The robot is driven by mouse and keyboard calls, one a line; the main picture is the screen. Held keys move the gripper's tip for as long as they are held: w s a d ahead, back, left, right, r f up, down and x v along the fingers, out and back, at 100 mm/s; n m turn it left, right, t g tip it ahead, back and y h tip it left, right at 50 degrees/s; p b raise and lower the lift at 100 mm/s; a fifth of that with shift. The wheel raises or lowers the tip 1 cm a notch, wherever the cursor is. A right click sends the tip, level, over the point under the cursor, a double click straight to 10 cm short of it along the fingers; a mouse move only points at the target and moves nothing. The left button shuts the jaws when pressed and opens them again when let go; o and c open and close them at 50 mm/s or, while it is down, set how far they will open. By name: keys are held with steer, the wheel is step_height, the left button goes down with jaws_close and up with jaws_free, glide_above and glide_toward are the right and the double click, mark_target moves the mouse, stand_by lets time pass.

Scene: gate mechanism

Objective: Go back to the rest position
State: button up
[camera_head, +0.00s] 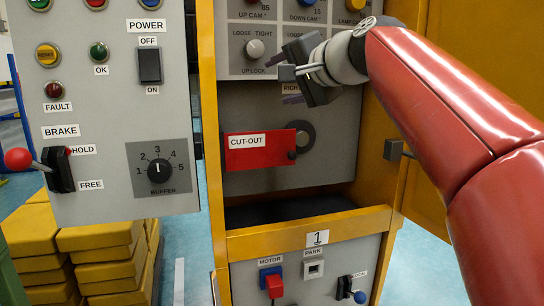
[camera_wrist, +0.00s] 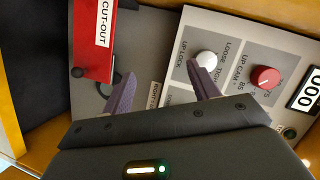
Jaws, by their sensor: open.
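My gripper (camera_head: 290,72) is in front of the upper panel (camera_head: 228,37) of the yellow cabinet, just below the UPLOCK knob (camera_head: 255,48). Its two purple fingers are apart with nothing between them, as the wrist view (camera_wrist: 160,88) also shows. In the wrist view the white UPLOCK knob (camera_wrist: 206,59) is beside the right finger. The red CUT-OUT cover (camera_head: 262,152) lies across the panel below my gripper, and it shows at upper left in the wrist view (camera_wrist: 93,40). My gripper hides part of the label near it.
A grey panel (camera_head: 100,110) with POWER, BRAKE and BUFFER controls stands at the left. A lower panel (camera_head: 325,287) has MOTOR and PARK controls. The yellow cabinet frame (camera_head: 209,120) and an open door (camera_head: 428,190) flank my arm. Yellow blocks (camera_head: 105,262) are stacked at lower left.

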steer(key=s+d+f+n+g+h+p, duration=0.1)
steer(key=s+d+f+n+g+h, duration=0.1)
steer(key=s+f, duration=0.7)
steer(key=s+d+f+n+g+h+p, duration=0.2)
steer(key=s+d+f, duration=0.4)
steer(key=f, duration=0.8)
steer(key=s+d+f+n+g+h+p, duration=0.1)
steer(key=s+d+f+n+g+h, duration=0.1)
steer(key=s+f, duration=1)
steer(key=d+g+h, duration=0.1)
steer(key=d+h, duration=0.1)
steer(key=shift+d+f+n+h, duration=0.3)
steer(key=shift+d+n, duration=0.05)
steer(key=shift+n, duration=0.05)
